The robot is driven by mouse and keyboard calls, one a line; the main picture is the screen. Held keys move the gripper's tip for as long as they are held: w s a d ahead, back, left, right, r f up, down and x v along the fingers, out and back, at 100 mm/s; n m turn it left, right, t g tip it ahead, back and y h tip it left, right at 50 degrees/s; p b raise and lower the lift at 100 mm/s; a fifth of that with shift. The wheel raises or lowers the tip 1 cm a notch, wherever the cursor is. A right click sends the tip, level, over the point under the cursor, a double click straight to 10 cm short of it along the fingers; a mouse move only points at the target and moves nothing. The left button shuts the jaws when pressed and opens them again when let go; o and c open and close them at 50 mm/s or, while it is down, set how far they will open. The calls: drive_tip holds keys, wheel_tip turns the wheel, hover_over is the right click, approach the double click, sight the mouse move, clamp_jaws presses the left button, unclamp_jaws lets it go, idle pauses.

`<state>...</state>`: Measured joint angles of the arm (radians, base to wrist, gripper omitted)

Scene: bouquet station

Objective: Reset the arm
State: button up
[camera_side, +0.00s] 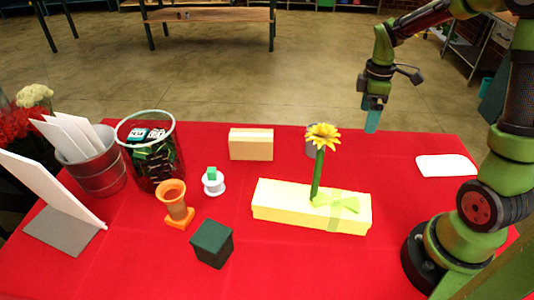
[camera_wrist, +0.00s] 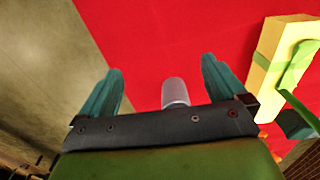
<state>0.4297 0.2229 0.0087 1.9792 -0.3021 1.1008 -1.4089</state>
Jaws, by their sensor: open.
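My gripper (camera_side: 371,113) is raised above the back edge of the red table, right of centre in the side view. In the wrist view its teal fingers (camera_wrist: 162,82) are spread apart with nothing held between them. A yellow flower (camera_side: 323,137) with a green stem stands upright at the pale yellow box (camera_side: 285,204), which bears a light green ribbon. I cannot tell how the stem's lower end is held. The box also shows at the right of the wrist view (camera_wrist: 272,50). A grey cylinder (camera_side: 311,148) stands behind the flower, partly hidden; it also shows beyond the fingers (camera_wrist: 175,92).
A cream block (camera_side: 251,144), a white spool (camera_side: 213,187), an orange vase (camera_side: 174,204) and a dark green cube (camera_side: 212,243) stand left of the box. A wire basket (camera_side: 152,160) and metal bucket (camera_side: 99,172) stand farther left. A white card (camera_side: 446,166) lies at right.

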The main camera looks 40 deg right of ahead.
drive_tip(key=shift+m, duration=0.6)
drive_tip(key=f, duration=0.3)
drive_tip(key=s+d+f, duration=0.1)
drive_tip(key=f, duration=0.2)
drive_tip(key=s+d+f, duration=0.1)
drive_tip(key=f, duration=0.2)
drive_tip(key=shift+s+d, duration=0.1)
drive_tip(key=shift+d, duration=0.1)
